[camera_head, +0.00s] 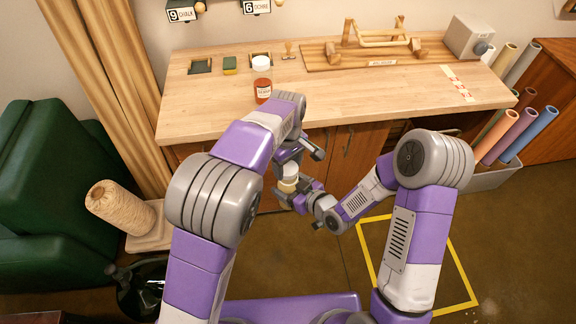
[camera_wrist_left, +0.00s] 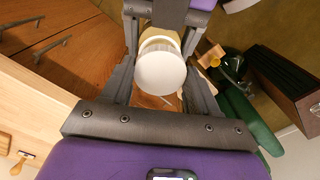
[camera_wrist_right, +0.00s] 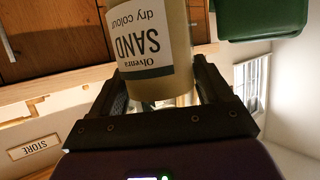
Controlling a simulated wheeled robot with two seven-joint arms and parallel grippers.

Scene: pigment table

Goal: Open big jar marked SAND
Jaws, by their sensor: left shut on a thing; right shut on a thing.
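The big SAND jar (camera_wrist_right: 150,45) is tan with a white label, whose text reads upside down in the right wrist view. In the head view the jar (camera_head: 288,185) is small and partly hidden between my grippers, in front of the table and off its top. My right gripper (camera_head: 292,192) is shut on the jar's body. The jar's white lid (camera_wrist_left: 160,68) faces the left wrist camera. My left gripper (camera_head: 292,165) is shut on the lid, with a finger on either side. The lid still sits on the jar.
Rolls (camera_head: 520,130) stand at right, a green armchair (camera_head: 60,190) at left.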

